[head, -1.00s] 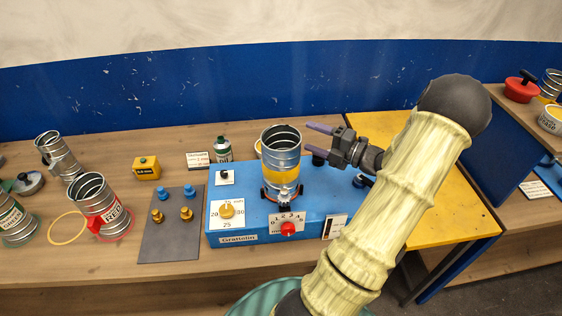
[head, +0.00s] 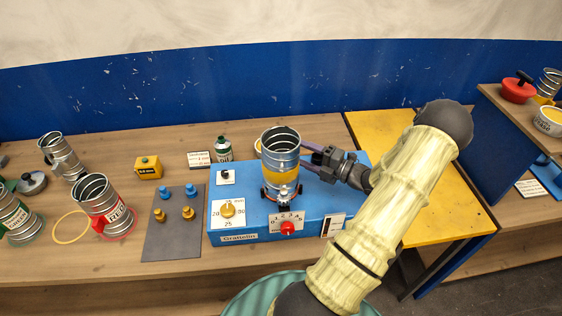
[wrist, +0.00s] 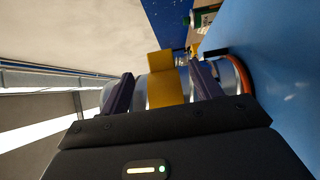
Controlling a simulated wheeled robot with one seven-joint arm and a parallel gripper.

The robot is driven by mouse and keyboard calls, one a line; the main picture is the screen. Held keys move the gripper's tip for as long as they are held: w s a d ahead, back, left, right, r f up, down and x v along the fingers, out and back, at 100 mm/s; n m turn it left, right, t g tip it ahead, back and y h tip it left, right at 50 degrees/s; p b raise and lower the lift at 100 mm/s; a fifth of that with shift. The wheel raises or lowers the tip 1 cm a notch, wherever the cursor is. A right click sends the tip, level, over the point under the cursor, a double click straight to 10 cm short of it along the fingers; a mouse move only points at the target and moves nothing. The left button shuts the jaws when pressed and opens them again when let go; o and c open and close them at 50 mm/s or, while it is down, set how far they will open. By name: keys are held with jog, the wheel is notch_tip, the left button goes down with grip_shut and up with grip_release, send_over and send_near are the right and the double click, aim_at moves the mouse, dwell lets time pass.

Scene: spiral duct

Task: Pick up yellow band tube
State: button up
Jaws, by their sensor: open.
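The yellow band tube (head: 281,156) is a ribbed silver metal cylinder with a yellow band around its lower part. It stands upright on the blue machine (head: 250,206) labelled Grattolin. My gripper (head: 306,157) is at the tube's right side, with its purple fingers reaching toward it. In the wrist view the yellow band (wrist: 166,84) shows between the two open fingers (wrist: 160,92), with tube metal on both sides of it. The far fingertip parts are hidden behind the tube in the head view. I cannot tell whether the fingers touch the tube.
A red-labelled tube (head: 103,206) and a green-labelled tube (head: 14,216) stand at left. A grey mat (head: 172,240) holds blue and brass fittings. A green bottle (head: 223,149) stands behind the machine. The yellow table (head: 430,190) at right is largely clear.

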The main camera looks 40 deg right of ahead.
aim_at(289, 148)
jog(key=p+x, duration=0.3)
jog(key=x, duration=0.3)
jog(key=shift+w, duration=0.1)
jog(key=shift+a, duration=0.15)
jog(key=c, duration=1.3)
